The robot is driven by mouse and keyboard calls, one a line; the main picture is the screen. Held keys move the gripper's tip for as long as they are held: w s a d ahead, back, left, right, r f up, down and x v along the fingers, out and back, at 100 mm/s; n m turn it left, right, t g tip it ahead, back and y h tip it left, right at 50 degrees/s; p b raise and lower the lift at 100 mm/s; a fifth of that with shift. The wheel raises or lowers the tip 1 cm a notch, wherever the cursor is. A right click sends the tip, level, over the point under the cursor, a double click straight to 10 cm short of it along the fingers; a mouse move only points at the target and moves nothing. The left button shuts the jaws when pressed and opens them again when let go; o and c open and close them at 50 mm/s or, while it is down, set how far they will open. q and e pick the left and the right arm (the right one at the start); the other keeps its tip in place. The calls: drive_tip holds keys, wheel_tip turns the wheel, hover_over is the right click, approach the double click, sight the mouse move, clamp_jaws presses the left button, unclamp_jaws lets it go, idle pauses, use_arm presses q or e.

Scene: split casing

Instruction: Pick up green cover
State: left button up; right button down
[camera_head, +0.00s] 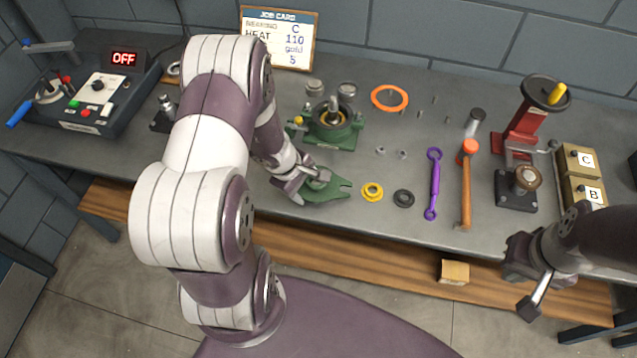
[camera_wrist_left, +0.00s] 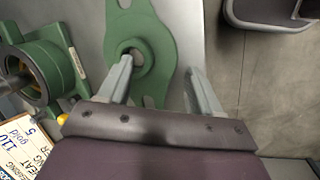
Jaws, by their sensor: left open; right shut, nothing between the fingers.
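The green cover (camera_head: 338,187) lies flat near the front edge of the bench. In the left wrist view the same green cover (camera_wrist_left: 160,38) shows a raised ring with a round hole and a lug at each end. My left gripper (camera_head: 312,182) is open over it and hides part of it in the head view. In the wrist view one finger of this gripper (camera_wrist_left: 158,68) overlaps the ring and the other is beside the cover's edge. I cannot tell whether they touch it. My right gripper (camera_head: 530,285) is shut and empty, in front of the bench at the right.
A green casing (camera_head: 340,132) with a shaft stands just behind the cover. A yellow ring (camera_head: 372,192), a black ring (camera_head: 404,198), a purple wrench (camera_head: 434,185) and a hammer (camera_head: 467,190) lie to the right. A red press (camera_head: 520,128) stands further right.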

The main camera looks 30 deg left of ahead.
use_arm(q)
drive_tip(key=shift+x, duration=0.8)
drive_tip(key=shift+w+a+f, duration=0.2)
drive_tip(key=shift+a+f, duration=0.05)
drive_tip(key=shift+f, duration=0.2)
use_arm(e)
drive_tip(key=shift+a, duration=0.35)
use_arm(q)
drive_tip(key=shift+d+r, duration=0.1)
drive_tip(key=shift+d, duration=0.05)
drive_tip(key=c, duration=0.3)
clamp_jaws()
